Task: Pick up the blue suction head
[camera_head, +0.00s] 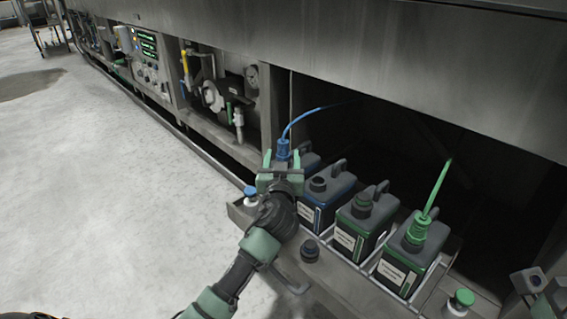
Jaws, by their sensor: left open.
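The blue suction head (283,149) stands upright at the back left canister, with a blue hose rising from it and curving right into the dark space under the machine. My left gripper (280,168) is open, with its green fingers at either side of the lower part of the suction head. I cannot tell whether they touch it. The gripper and wrist hide most of that canister. Part of my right gripper (540,293) shows at the lower right edge, away from the suction head; its opening is unclear.
Several dark canisters stand in a row on a metal tray (447,262). The nearest holds a green suction head (417,230) with a green hose. A blue-and-white cap (251,195), black cap (310,251) and green-and-white cap (461,301) sit around the row. The machine overhangs above; floor left is clear.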

